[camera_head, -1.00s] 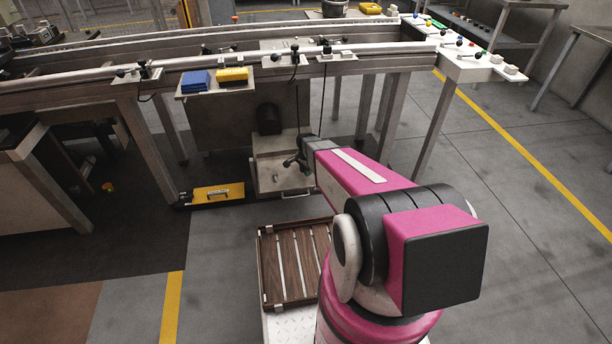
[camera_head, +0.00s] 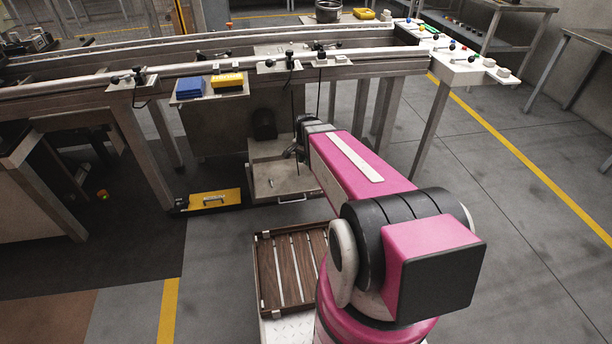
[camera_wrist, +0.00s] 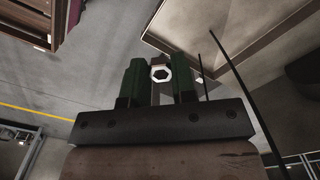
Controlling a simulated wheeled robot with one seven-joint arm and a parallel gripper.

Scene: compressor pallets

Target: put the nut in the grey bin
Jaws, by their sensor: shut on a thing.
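The nut, a pale metal hexagon with a dark hole, shows in the wrist view (camera_wrist: 161,74). It is held between the two dark green fingers of my gripper (camera_wrist: 160,80), which is shut on it. In the head view my gripper (camera_head: 298,150) is a small dark shape in front of the workbench's underside; the nut cannot be made out there. No container in view is clearly the grey bin. A round grey pot (camera_head: 328,11) stands at the far back, on the bench.
The long workbench (camera_head: 380,72) crosses the view, with blue (camera_head: 190,87) and yellow (camera_head: 227,82) bins on its front shelf. Below it stand a beige box (camera_head: 280,182) and a yellow-topped case (camera_head: 215,199). A slatted wooden crate (camera_head: 263,285) lies in front. Floor at right is clear.

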